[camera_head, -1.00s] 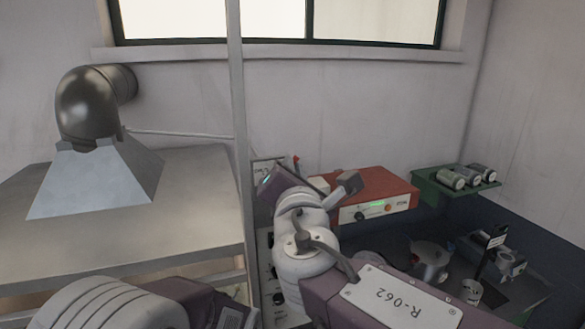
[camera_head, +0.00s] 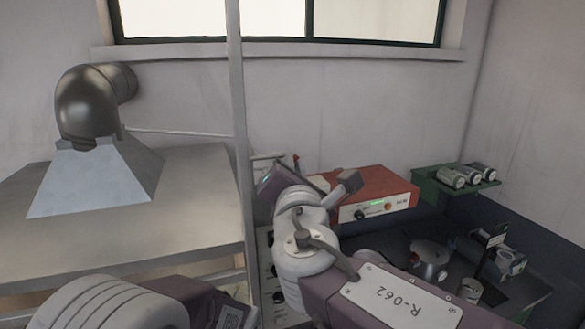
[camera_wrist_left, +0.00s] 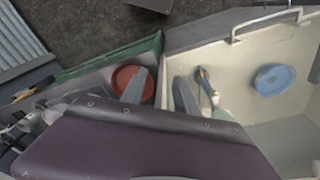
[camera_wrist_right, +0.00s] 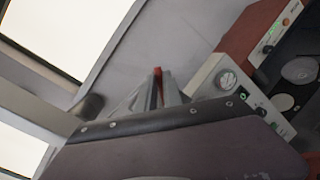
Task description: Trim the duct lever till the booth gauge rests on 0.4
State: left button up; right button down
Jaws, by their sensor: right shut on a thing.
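The duct lever shows as a red-tipped handle (camera_wrist_right: 157,73) in the right wrist view. My right gripper (camera_wrist_right: 158,88) is shut on it, one finger on each side, with the red tip sticking out beyond. In the head view a small red tip (camera_head: 296,158) shows behind my right wrist, whose fingers are hidden there. The booth gauge (camera_wrist_right: 227,80) is a round pale dial on a white panel, right of the fingers; its reading is too small to tell. My left gripper (camera_wrist_left: 160,88) is open and empty above a bench area, its fingers apart.
A red box (camera_head: 372,190) with a green display stands beside my right wrist. A green shelf (camera_head: 455,183) holds several cans. A metal hood (camera_head: 95,180) with a duct stands left, beyond a vertical post (camera_head: 238,120). A cream bin (camera_wrist_left: 287,105) holds a blue disc.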

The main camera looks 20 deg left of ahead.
dwell(0.7)
jog(key=shift+s+a+r+n+t+y+b, duration=0.15)
jog(key=shift+s+a+n+t+b, duration=0.15)
jog(key=shift+n+b, duration=0.55)
jog(key=shift+s+a+r+n+t+y+b, duration=0.15)
jog(key=shift+a+n+b, duration=0.3)
jog(key=shift+n, duration=0.85)
jog(key=shift+s+a+r+n+t+y+b, duration=0.15)
jog(key=shift+s+a+n+b, duration=0.3)
jog(key=shift+n, duration=0.6)
jog(key=shift+w+d, duration=0.1)
jog(key=c, duration=1.8)
grip_release()
jog(key=shift+o, duration=0.2)
jog(key=b+v, duration=0.4)
jog(key=v, duration=0.5)
